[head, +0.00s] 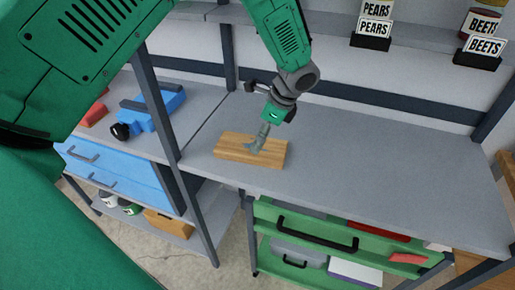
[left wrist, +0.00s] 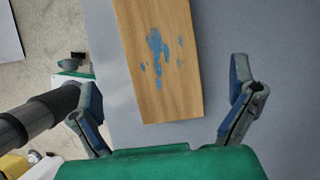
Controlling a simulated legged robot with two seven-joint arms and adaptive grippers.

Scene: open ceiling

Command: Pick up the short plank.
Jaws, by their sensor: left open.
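The short plank (head: 232,147) is a light wooden board lying flat on the grey workbench top, near its left front part. In the left wrist view the plank (left wrist: 158,85) lies between and beyond my fingers, with worn blue paint patches on its face. My left gripper (head: 256,146) is over the plank in the head view, pointing down. In the left wrist view the left gripper (left wrist: 168,105) has its two fingers spread wide, one on each side of the plank's near end. Contact with the plank cannot be told. My right gripper is not in view.
The bench top (head: 390,175) is clear to the right of the plank. A post (head: 160,105) stands left of it. A blue power tool (head: 150,110) lies on the left bench. Cans (head: 375,22) stand on the shelf above. Green drawers (head: 325,232) are below.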

